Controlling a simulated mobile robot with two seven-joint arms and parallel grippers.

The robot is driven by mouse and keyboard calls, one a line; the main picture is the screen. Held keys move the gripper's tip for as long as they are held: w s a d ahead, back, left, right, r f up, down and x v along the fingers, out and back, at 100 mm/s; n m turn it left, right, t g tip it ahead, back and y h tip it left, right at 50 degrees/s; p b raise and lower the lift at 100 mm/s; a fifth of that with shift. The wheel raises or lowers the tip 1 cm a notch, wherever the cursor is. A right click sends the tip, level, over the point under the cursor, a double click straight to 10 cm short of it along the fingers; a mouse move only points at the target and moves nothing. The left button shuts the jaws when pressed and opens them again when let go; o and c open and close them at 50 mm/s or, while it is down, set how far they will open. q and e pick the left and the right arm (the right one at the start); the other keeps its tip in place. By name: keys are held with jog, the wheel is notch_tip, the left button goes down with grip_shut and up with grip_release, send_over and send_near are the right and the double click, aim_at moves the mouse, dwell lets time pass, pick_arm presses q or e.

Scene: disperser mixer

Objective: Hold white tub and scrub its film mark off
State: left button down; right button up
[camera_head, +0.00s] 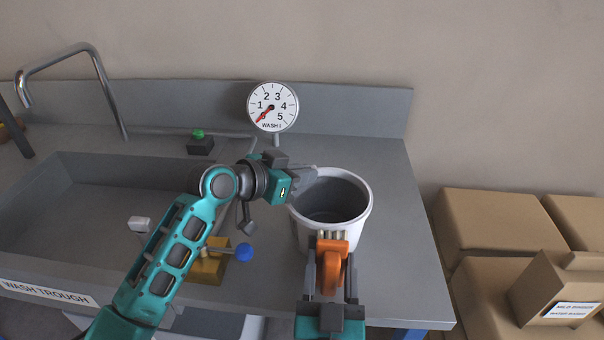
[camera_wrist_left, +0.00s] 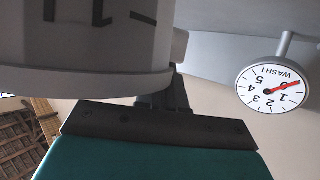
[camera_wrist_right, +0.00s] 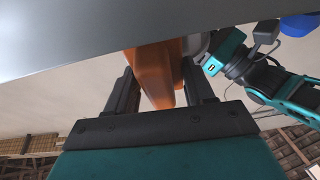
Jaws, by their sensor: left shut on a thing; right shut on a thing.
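The white tub (camera_head: 364,216) stands upright on the grey counter, with a dark grey inside. My left gripper (camera_head: 308,178) is shut on the tub's rim at its upper left. In the left wrist view the tub (camera_wrist_left: 95,50) fills the upper left and has dark line markings on its wall. My right gripper (camera_head: 329,285) is shut on an orange brush (camera_head: 332,250) in front of the tub. The brush's pale bristles are at the tub's near wall; I cannot tell whether they touch. The orange brush (camera_wrist_right: 158,75) also shows between the right fingers. I cannot make out the film mark.
The wash trough (camera_head: 75,205) lies at the left with a tap (camera_head: 105,85). A dial (camera_head: 272,107) stands behind the tub. A yellow block with a blue-knobbed lever (camera_head: 244,252) is left of the tub. Cardboard boxes (camera_head: 500,230) stand at the right. The counter right of the tub is clear.

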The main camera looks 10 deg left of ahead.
aim_at(327, 253)
dwell(0.5)
jog(key=shift+a, duration=0.45)
jog(key=shift+w, duration=0.25)
dwell(0.3)
jog(key=shift+s+r, duration=0.15)
jog(key=shift+r, duration=1.2)
jog(key=shift+r, duration=1.35)
jog(key=shift+w, duration=0.2)
